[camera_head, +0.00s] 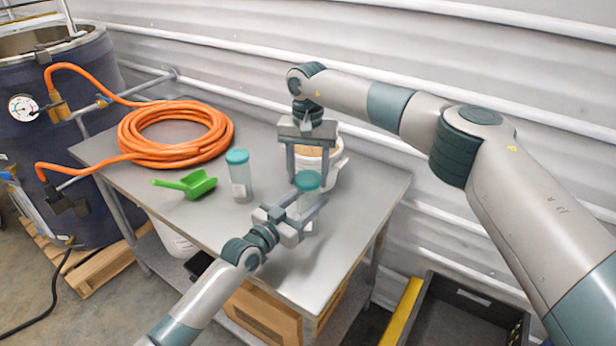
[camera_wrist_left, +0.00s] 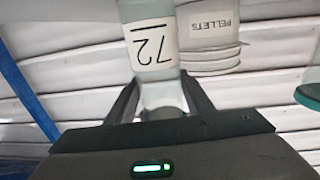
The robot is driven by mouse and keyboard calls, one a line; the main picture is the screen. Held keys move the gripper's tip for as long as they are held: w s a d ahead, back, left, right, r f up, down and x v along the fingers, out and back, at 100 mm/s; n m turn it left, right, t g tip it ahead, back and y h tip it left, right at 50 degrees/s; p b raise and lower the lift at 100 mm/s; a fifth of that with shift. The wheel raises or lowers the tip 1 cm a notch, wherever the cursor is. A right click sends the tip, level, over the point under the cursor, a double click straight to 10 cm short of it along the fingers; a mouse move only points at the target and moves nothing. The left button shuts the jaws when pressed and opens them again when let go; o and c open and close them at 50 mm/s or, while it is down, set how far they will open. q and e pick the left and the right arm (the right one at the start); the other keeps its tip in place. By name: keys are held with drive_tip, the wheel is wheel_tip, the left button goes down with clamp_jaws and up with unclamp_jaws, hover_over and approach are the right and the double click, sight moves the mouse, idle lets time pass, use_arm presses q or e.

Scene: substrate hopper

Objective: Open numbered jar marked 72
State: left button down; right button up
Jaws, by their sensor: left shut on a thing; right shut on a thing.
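The jar marked 72 (camera_wrist_left: 150,83) is clear, with a white label reading 72 upside down in the left wrist view. In the head view the jar (camera_head: 305,204) stands upright above the front right of the table, with a teal lid (camera_head: 308,181). My left gripper (camera_head: 312,207) is shut on the jar's body from the front left. My right gripper (camera_head: 308,174) reaches down from above and is shut on the lid. The lid looks seated on the jar. Whether the jar's base touches the table is hard to tell.
A second teal-lidded jar (camera_head: 241,178) stands to the left. A green scoop (camera_head: 190,184) and a coiled orange hose (camera_head: 176,152) lie farther left. A white bucket (camera_head: 334,168) labelled PELLETS stands close behind the held jar. The table's front right (camera_head: 350,215) is bare.

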sight(308, 178)
drive_tip(key=shift+r, duration=0.45)
drive_tip(key=shift+r, duration=1.9)
use_arm(q)
drive_tip(key=c, duration=0.8)
unclamp_jaws()
drive_tip(key=shift+o, duration=0.2)
use_arm(e)
wheel_tip(308, 178, down, 3)
drive_tip(key=shift+r+b, duration=0.2)
drive_tip(key=shift+b, duration=1.05)
use_arm(q)
drive_tip(key=v, duration=1.2)
